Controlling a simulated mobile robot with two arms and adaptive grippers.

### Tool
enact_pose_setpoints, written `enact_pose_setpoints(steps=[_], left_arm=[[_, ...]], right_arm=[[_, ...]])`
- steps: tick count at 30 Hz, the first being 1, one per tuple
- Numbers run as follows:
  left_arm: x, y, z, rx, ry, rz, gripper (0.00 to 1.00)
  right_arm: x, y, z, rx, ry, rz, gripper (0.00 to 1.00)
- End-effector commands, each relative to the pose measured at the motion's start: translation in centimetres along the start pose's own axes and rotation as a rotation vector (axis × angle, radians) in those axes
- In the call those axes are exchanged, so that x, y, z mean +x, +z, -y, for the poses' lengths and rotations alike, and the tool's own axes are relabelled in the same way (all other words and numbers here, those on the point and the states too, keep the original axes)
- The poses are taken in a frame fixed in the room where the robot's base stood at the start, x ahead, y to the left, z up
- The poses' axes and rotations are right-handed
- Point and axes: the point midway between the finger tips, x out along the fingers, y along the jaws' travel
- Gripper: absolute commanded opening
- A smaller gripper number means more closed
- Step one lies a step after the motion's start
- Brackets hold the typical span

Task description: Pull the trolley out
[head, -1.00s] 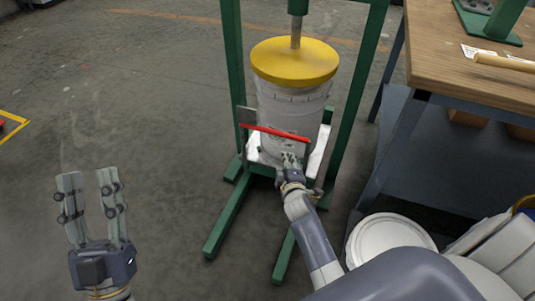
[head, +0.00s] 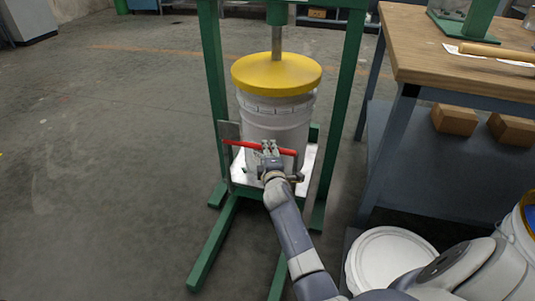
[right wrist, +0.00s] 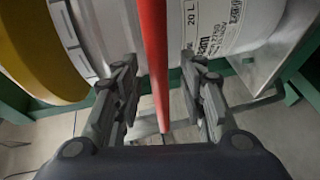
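The trolley (head: 306,163) is a low pale platform with an upright grey plate and a red handle bar (head: 286,151) across its front. It stands inside a green frame. A white bucket (head: 275,120) stands on it under a yellow disc (head: 277,70) on a vertical rod. My right gripper (head: 269,147) is at the red bar, in front of the bucket. In the right wrist view the red bar (right wrist: 154,45) runs between the open fingers (right wrist: 160,78), with a gap on both sides. My left gripper is out of view.
The green frame (head: 345,100) has posts on both sides and legs (head: 212,247) reaching forward on the floor. A wooden-topped workbench (head: 450,60) stands close on the right. A round white lid (head: 385,258) is at lower right. Floor on the left is clear.

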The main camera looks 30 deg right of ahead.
Motion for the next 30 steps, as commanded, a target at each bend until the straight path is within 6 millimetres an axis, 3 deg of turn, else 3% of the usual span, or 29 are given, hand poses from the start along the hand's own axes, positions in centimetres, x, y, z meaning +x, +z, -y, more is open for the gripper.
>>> enact_pose_setpoints(steps=[6, 16, 17, 21, 22, 30], left_arm=[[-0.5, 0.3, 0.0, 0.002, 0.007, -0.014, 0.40], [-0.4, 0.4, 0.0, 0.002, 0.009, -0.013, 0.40], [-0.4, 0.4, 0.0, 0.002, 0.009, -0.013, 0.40], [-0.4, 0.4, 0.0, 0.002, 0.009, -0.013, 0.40], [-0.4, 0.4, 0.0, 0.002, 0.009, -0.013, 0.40], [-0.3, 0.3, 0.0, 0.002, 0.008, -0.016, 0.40]], right_arm=[[2.4, 0.0, 0.1, -0.001, 0.001, 0.000, 0.38], [2.8, 0.0, -0.1, 0.000, 0.001, 0.000, 0.38], [2.8, 0.0, -0.1, 0.000, 0.001, 0.000, 0.36], [2.8, 0.0, -0.1, 0.000, 0.001, 0.000, 0.04], [2.8, 0.0, -0.1, 0.000, 0.001, 0.000, 0.00], [2.7, 0.1, -0.1, 0.000, 0.000, 0.000, 0.00]])
